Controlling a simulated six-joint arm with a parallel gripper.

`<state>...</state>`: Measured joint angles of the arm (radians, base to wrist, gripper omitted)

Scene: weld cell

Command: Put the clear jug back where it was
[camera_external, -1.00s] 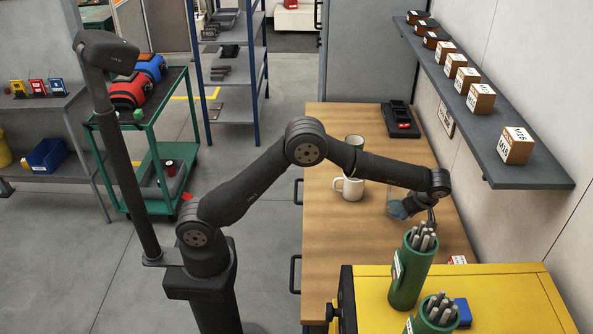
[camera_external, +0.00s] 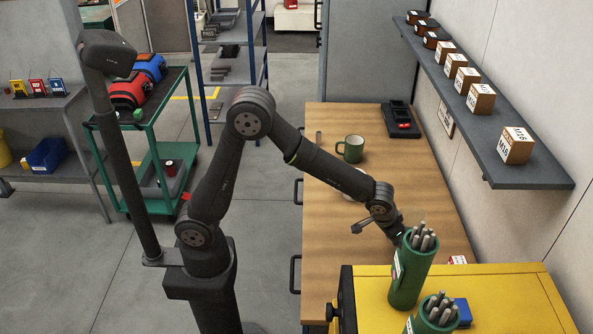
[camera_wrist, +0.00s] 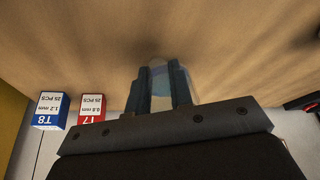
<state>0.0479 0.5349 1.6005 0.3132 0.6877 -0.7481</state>
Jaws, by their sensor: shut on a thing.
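The clear jug (camera_wrist: 159,77) shows in the wrist view as a see-through shape with a bluish tint, between and beside my fingers. My gripper (camera_wrist: 160,68) is shut on it. In the external view my gripper (camera_external: 397,234) is low over the near right part of the wooden table (camera_external: 330,235), partly behind a green canister of rods. The jug cannot be made out there. I cannot tell whether the jug touches the table.
The green canister (camera_external: 408,275) stands on the yellow cabinet (camera_external: 500,290), close in the picture to my gripper. A green mug (camera_external: 350,149) stands farther back; a white mug is mostly behind my arm. A blue box (camera_wrist: 50,110) and red box (camera_wrist: 90,107) show in the wrist view.

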